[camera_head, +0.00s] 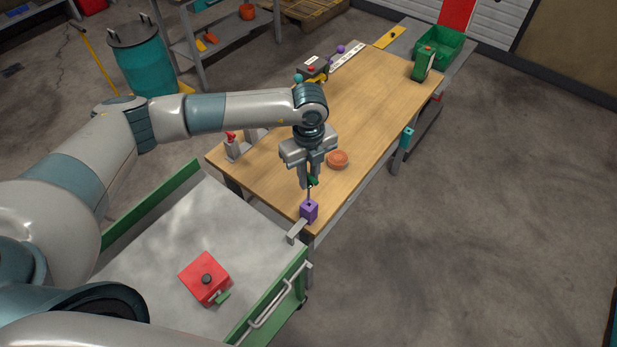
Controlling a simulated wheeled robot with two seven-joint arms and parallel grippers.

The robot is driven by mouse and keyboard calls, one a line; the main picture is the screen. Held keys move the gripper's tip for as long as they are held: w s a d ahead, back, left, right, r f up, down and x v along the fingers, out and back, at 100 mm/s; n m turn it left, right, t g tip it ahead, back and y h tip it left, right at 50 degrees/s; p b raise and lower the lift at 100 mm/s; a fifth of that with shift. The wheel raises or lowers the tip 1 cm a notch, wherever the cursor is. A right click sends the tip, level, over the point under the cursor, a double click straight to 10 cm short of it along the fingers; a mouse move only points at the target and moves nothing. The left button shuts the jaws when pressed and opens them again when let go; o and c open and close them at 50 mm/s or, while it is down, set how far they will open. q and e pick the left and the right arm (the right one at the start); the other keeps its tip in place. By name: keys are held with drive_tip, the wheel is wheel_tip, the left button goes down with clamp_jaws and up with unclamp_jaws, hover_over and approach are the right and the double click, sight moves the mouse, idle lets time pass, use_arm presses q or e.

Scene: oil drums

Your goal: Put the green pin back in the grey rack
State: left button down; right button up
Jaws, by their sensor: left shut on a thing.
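My left gripper (310,182) points down over the near corner of the wooden table and is shut on the green pin (313,181). Only a little of the pin's green part shows between the fingers. A thin dark shaft runs down from it to a purple block (309,212) at the table corner. I cannot tell whether the shaft sits in the block or just above it. The grey rack (234,151) stands at the table's left edge, partly behind my arm, with a red pin (231,136) upright in it. My right gripper is not in view.
An orange round thing (338,159) lies on the table (375,110) right of my gripper. A grey-topped cart (165,265) with a red box (206,277) stands in front. A green can (422,64) and tools are at the far end. The table's middle is clear.

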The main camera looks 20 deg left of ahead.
use_arm(q)
drive_tip(key=shift+r, duration=0.15)
drive_tip(key=shift+r, duration=0.25)
wheel_tip(320, 180, up, 10)
drive_tip(key=p, duration=0.5)
wheel_tip(320, 180, up, 2)
drive_tip(key=shift+r, duration=0.2)
idle(0.8)
drive_tip(key=shift+w+a+f, duration=0.1)
